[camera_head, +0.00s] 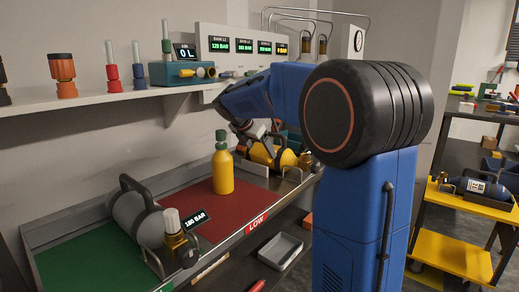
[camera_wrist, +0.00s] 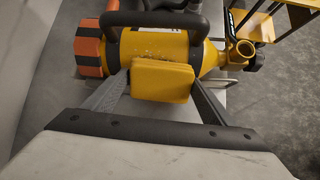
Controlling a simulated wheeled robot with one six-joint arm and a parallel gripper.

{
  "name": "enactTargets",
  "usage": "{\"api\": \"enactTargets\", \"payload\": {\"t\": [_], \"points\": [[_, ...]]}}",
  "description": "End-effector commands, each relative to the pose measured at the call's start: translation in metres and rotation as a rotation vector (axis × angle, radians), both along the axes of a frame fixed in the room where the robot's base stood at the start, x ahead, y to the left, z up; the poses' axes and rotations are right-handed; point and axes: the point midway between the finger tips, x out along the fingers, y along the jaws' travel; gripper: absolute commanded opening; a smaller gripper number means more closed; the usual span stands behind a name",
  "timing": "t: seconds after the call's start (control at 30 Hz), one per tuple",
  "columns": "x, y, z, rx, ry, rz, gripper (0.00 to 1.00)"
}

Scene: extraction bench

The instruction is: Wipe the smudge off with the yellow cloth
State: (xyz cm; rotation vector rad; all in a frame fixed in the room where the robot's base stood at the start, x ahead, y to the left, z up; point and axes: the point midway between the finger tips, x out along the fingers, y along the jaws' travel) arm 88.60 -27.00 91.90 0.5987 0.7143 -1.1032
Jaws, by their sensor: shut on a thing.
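My gripper (camera_wrist: 162,78) is shut on the yellow cloth (camera_wrist: 161,84), a folded pad held between the two grey fingers. Just beyond it in the wrist view lies a yellow cylinder (camera_wrist: 190,50) with an orange end and a dark handle. A brownish, speckled smudge (camera_wrist: 150,55) shows on the cylinder just above the pad's upper edge. The pad overlaps the cylinder in the picture; whether they touch I cannot tell. In the head view the yellow cylinder (camera_head: 260,154) lies at the bench's far end, partly hidden by my arm; the cloth cannot be made out there.
An upright yellow bottle (camera_head: 222,172) with a green top stands on the red mat (camera_head: 190,205). A grey cylinder (camera_head: 130,212) lies near the green mat (camera_head: 95,262). A shelf (camera_head: 100,98) with several fittings runs above the bench. A grey tray (camera_head: 281,250) sits below.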

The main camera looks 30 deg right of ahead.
Motion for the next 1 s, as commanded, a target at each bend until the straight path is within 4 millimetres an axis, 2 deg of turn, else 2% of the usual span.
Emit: {"api": "enactTargets", "payload": {"t": [0.77,1.0], "points": [[0.003,-0.008,-0.009,0.000,0.000,0.000,0.47],[0.005,-0.012,-0.004,0.000,-0.001,-0.002,0.47]]}}
